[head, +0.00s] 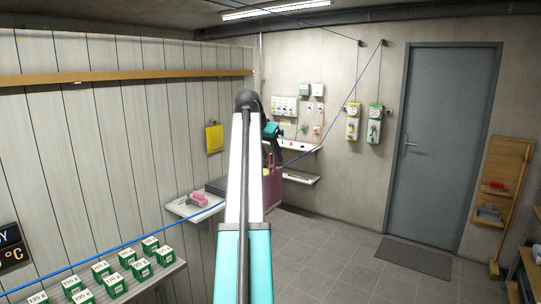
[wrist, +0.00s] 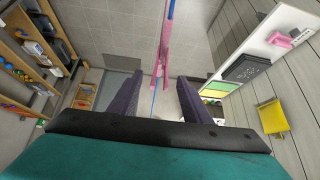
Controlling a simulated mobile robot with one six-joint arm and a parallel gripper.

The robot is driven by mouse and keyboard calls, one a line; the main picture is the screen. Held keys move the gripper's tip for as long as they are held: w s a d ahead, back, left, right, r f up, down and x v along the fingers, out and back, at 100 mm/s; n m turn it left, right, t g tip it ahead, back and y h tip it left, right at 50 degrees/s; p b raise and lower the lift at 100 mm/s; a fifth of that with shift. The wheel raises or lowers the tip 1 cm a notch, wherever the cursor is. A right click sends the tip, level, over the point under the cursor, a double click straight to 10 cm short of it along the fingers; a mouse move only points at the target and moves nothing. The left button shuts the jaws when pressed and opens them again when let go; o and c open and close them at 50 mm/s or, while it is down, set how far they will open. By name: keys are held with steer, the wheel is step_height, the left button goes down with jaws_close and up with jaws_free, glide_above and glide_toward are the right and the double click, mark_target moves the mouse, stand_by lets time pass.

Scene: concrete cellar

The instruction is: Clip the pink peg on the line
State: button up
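The blue line (head: 120,247) runs from the lower left, passes behind my arm and rises to the far wall. In the wrist view the line (wrist: 153,98) passes between my fingers. A pink cloth-like thing (head: 272,187) hangs at the line and shows nearly edge-on in the wrist view (wrist: 164,45), beyond my fingertips. A smaller pink object (head: 197,199) lies on the white wall shelf and also shows in the wrist view (wrist: 279,40); I cannot tell whether it is the peg. My gripper (wrist: 160,78) is open, with nothing visibly held. In the head view my arm partly hides it.
The white shelf (head: 180,210) stands at the left wall, with a dark slab (wrist: 250,68) on it. Several green-and-white boxes (head: 112,280) fill a ledge at lower left. Floor (head: 320,250) is open before the grey door (head: 435,150).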

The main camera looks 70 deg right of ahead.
steer(key=shift+a+r, duration=0.1)
steer(key=shift+r, duration=0.05)
steer(key=b+v, duration=0.5)
steer(key=v, duration=0.8)
steer(key=shift+r, duration=0.25)
steer(key=shift+a, duration=0.1)
stand_by(0.8)
